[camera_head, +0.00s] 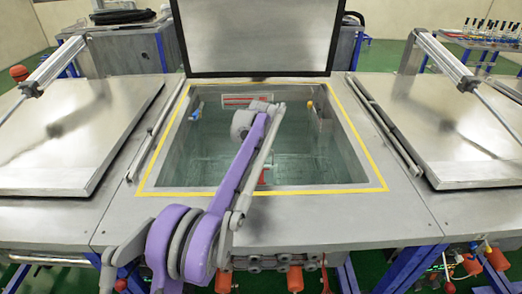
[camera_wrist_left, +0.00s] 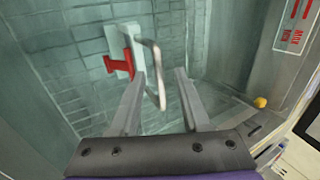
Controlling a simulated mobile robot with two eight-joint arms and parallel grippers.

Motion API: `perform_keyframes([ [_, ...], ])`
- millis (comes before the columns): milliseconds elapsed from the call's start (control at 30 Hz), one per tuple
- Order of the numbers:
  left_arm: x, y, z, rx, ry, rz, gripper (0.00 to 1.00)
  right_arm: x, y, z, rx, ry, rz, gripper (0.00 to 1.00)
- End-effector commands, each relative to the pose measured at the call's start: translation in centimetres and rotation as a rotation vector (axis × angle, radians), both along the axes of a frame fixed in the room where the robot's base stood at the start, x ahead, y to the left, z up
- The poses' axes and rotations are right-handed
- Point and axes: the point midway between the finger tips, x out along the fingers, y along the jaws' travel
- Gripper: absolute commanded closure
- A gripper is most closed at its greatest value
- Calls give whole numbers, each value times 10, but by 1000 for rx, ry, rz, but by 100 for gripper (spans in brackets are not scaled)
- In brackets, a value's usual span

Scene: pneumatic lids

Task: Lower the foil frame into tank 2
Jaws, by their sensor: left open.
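The open tank (camera_head: 200,165) in the middle has a yellow-edged rim and greenish tiled inner surfaces. I cannot read a tank number. My left arm reaches over it; its gripper's fingertips are hidden in the head view. In the left wrist view my left gripper (camera_wrist_left: 160,76) is open. A grey metal loop (camera_wrist_left: 158,70) with a white plate (camera_wrist_left: 119,50) and a red piece (camera_wrist_left: 120,64) shows just beyond and between the fingers. I cannot tell whether this is the foil frame or whether the loop touches a finger. A small red piece (camera_head: 265,175) shows in the tank. My right gripper is not in view.
The tank's raised lid (camera_head: 255,38) stands upright behind the opening. Closed metal lids lie left (camera_head: 75,130) and right (camera_head: 440,125), with pneumatic cylinders above. A red and white label (camera_wrist_left: 293,25) and a yellow knob (camera_wrist_left: 261,102) are near the gripper's right side.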

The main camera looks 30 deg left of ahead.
Motion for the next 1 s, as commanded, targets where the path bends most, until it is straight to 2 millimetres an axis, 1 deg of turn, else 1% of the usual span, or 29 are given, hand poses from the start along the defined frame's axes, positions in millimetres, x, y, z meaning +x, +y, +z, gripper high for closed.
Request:
perform_keyframes([
  [133, -2, -1, 4, 0, 0, 0, 53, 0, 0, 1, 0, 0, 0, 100],
  [233, -6, -4, 16, 0, 0, 0, 53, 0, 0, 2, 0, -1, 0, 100],
  [500, -26, -16, 66, 0, 0, 0, 53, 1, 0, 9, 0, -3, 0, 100],
  [600, -32, -20, 80, 0, 0, 0, 53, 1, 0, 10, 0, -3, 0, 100],
  [700, -37, -22, 91, 0, 0, 0, 53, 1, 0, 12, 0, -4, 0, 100],
  [867, -40, -24, 101, 0, 0, 0, 53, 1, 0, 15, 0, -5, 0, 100],
  [1000, -40, -24, 113, 0, -1, 0, 53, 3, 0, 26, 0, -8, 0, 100],
])
